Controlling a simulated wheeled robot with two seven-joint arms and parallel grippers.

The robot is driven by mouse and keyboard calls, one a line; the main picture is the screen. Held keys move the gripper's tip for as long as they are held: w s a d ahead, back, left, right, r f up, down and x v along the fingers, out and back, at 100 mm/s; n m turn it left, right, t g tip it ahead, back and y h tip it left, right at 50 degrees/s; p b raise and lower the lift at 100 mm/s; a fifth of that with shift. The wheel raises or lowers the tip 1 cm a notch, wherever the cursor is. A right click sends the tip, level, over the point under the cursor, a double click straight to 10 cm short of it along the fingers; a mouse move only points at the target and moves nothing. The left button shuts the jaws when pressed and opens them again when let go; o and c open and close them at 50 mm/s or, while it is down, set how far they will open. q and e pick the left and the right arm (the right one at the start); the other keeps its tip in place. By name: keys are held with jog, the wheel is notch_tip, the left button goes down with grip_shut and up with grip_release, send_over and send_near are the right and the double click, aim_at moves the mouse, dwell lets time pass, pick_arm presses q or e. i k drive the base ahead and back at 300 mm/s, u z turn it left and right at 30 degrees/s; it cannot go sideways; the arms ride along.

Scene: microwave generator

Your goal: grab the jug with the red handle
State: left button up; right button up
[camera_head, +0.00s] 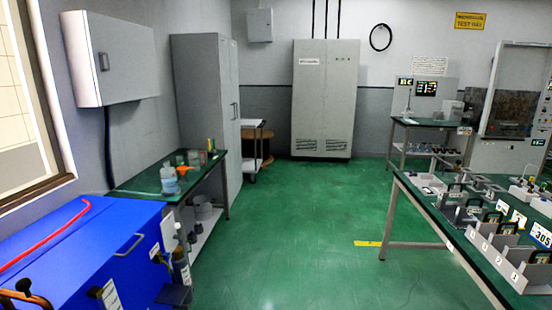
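I cannot pick out a jug with a red handle for certain. Neither of my grippers can be made out in this view.
A blue cabinet (75,250) with a red strip (45,238) fills the near left. A long table (425,205) with trays and parts is at the right. Grey cabinets (323,98) stand at the back. The green floor (290,220) between is clear.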

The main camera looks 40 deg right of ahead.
aim_at(193, 156)
jog(key=z, duration=1.35)
jog(key=i, duration=2.9)
jog(key=u, duration=1.45)
jog(key=i, duration=0.9)
jog(key=u, duration=0.75)
